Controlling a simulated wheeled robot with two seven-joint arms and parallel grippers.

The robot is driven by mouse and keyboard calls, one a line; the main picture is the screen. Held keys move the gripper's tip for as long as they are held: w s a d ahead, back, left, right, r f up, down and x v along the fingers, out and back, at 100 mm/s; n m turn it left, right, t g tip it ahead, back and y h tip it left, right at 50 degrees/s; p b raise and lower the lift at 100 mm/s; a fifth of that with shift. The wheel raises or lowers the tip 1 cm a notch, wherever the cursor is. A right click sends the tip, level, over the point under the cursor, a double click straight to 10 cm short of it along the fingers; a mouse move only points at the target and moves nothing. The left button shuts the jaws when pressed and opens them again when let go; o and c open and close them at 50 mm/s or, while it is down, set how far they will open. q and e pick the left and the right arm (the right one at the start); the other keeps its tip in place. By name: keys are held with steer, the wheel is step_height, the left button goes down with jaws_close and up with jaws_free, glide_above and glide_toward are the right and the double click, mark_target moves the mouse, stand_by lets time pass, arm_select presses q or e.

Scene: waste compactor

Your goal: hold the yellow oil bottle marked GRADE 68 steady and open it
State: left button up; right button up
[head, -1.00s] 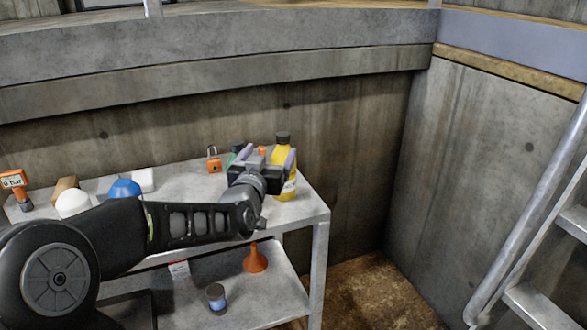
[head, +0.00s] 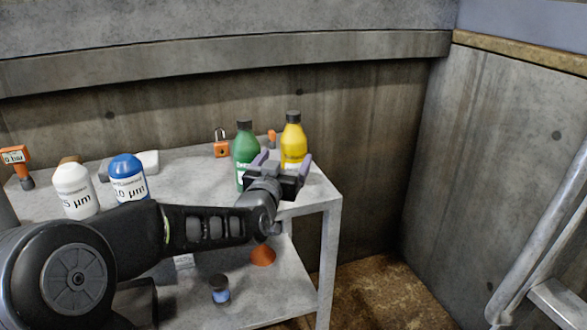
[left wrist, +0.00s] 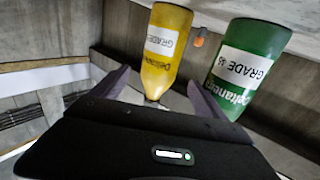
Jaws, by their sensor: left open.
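The yellow oil bottle (head: 293,143) with a black cap stands upright at the right end of the table top. In the left wrist view the yellow bottle (left wrist: 165,50) appears upside down, with GRADE on its label; the number is not readable. My left gripper (head: 283,166) is open and empty, just in front of the yellow bottle. In the left wrist view its two fingers (left wrist: 158,88) are spread, with the bottle's narrow end between and beyond them. A green bottle (head: 245,148), labelled GRADE in the left wrist view (left wrist: 245,65), stands just left of the yellow one. My right gripper is not seen.
An orange funnel (head: 263,255) and a small jar (head: 220,290) are on the lower shelf. A ladder (head: 540,240) is at right.

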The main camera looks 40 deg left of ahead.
mark_target(290, 161)
arm_select(q)
step_height(290, 161, down, 2)
steer(key=shift+f+b, duration=0.2)
steer(key=shift+b, duration=0.4)
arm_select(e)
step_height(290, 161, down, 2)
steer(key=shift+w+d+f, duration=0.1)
arm_select(q)
steer(key=shift+r, duration=0.1)
steer(key=shift+w, duration=0.1)
steer(key=shift+x, duration=1.2)
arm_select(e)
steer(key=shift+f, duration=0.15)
arm_select(q)
steer(key=shift+w, duration=0.1)
steer(key=shift+w+a, duration=0.15)
steer(key=shift+w, duration=0.2)
steer(key=b+x, duration=0.1)
steer(key=x, duration=0.3)
steer(key=shift+w+a, duration=0.1)
steer(key=shift+w, duration=0.05)
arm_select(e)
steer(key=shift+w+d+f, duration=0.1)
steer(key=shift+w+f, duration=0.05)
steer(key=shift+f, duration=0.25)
